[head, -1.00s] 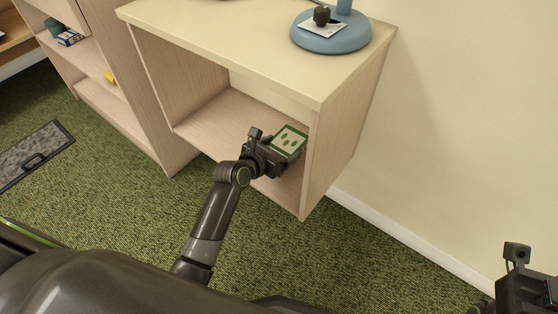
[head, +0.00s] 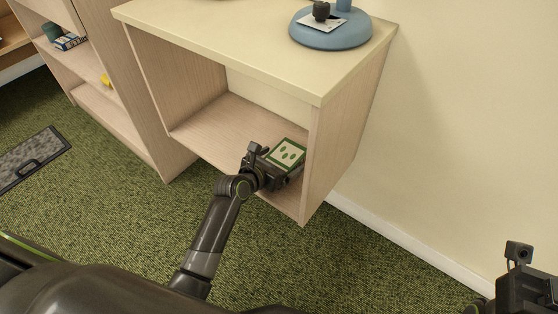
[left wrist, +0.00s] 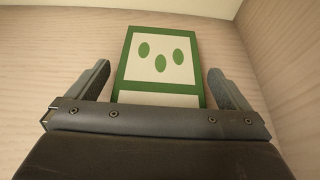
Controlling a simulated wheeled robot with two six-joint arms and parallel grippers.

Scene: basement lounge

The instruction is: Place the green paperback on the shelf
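The green paperback (head: 287,153) has a cream cover panel with green ovals. It is inside the lower open compartment of the pale wood shelf unit (head: 222,123), near its right side wall. In the left wrist view the paperback (left wrist: 160,62) lies flat between the fingers, with a narrow gap on each side. My left gripper (head: 278,165) is open around the near part of the book. Its underside is hidden in the head view, so its contact with the shelf board is hard to see. My right gripper (head: 530,285) shows only partly at the lower right; its fingers are unclear.
A blue lamp base (head: 330,28) with a card and a dark object stands on the unit's top. The right side wall (head: 340,140) is close to my left gripper. Another shelf (head: 95,75) with small items stands at left. A grey mat (head: 30,158) lies on green carpet.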

